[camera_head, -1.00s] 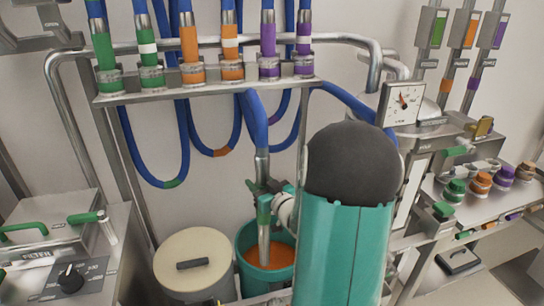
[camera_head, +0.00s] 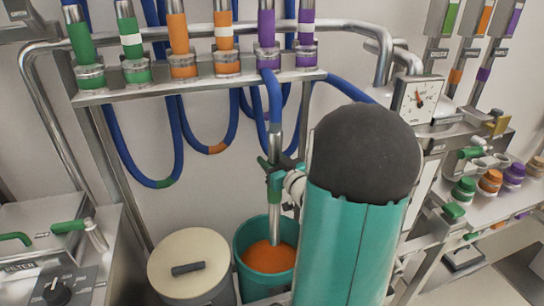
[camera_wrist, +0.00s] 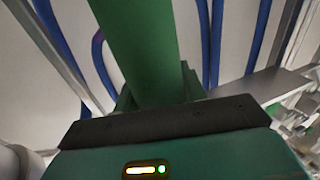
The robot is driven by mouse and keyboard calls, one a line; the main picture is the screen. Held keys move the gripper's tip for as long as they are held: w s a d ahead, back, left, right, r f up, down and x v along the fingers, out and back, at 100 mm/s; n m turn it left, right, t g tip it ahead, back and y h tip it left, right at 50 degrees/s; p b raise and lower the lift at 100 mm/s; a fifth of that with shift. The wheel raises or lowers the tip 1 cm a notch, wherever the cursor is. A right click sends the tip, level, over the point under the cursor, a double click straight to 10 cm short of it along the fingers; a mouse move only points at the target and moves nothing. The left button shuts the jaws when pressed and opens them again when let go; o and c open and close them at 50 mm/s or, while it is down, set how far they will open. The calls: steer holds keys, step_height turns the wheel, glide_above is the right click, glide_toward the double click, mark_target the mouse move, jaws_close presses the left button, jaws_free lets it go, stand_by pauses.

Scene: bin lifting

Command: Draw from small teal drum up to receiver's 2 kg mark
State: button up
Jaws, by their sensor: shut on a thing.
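My gripper (camera_head: 275,172) is shut on a metal suction lance with a green grip (camera_head: 275,187), hung from a blue hose. The lance is near upright. The small teal drum (camera_head: 240,250) stands below, with orange material (camera_head: 270,257) inside. The lance's lower end is over the drum's mouth, near the orange surface; I cannot tell whether it touches. In the wrist view the green grip (camera_wrist: 138,45) rises from between my jaws (camera_wrist: 155,95). A white dial (camera_head: 417,101) with a needle is at the right; its marks are too small to read. My arm hides part of the drum's right side.
A grey drum with a cream lid (camera_head: 188,262) stands left of the teal drum. A pipe rack (camera_head: 200,84) with looping blue hoses is behind. A filter box (camera_head: 30,232) with green handles is at left. Coloured knobs (camera_head: 490,181) line a shelf at right.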

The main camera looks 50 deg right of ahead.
steer(key=shift+s+d, duration=0.15)
steer(key=shift+d, duration=0.2)
steer(key=shift+w+d+f, duration=0.15)
steer(key=shift+w, duration=0.1)
steer(key=shift+a+f, duration=0.2)
steer(key=shift+s+f, duration=0.25)
steer(key=shift+w+f, duration=0.1)
steer(key=shift+f, duration=4.4)
